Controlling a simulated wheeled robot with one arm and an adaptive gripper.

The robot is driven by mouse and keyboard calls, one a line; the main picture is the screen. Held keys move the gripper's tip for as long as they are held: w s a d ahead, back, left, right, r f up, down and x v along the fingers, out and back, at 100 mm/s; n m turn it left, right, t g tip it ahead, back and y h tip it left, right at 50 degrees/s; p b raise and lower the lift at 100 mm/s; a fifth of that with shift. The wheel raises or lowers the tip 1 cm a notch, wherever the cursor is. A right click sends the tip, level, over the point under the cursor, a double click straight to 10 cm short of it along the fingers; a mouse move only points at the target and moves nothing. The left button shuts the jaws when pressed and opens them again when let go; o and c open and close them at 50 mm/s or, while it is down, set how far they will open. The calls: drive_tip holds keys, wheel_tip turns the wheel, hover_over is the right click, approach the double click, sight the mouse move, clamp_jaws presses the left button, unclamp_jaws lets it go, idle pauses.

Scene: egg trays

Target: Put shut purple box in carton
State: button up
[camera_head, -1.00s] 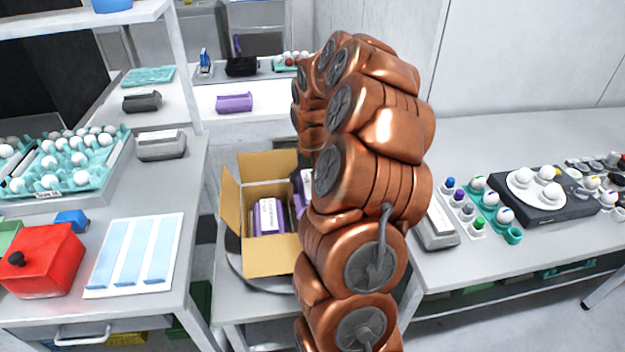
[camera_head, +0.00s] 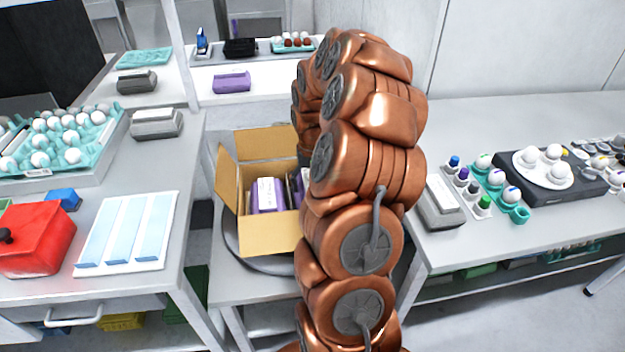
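An open cardboard carton (camera_head: 270,238) stands on a low table in the middle, its flaps spread. Inside it are purple boxes with white labels; one purple box (camera_head: 267,196) shows clearly on the left, and part of another shows beside my arm. Another purple box (camera_head: 231,83) lies on the white shelf behind the carton. My copper arm rises in front of the carton's right side. My gripper is hidden behind the arm, so what it holds does not show.
A left table holds an egg tray (camera_head: 60,170), a grey box (camera_head: 156,122), a red box (camera_head: 38,240) and a white panel (camera_head: 130,232). The right table holds a grey box (camera_head: 440,203), coloured-capped bottles and a dark scale (camera_head: 560,185). The back shelf holds more trays.

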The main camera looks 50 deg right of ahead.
drive_tip(key=shift+f, duration=0.35)
drive_tip(key=shift+f+b, duration=0.5)
idle(0.7)
drive_tip(key=o, duration=1)
wheel_tip(320, 180, up, 12)
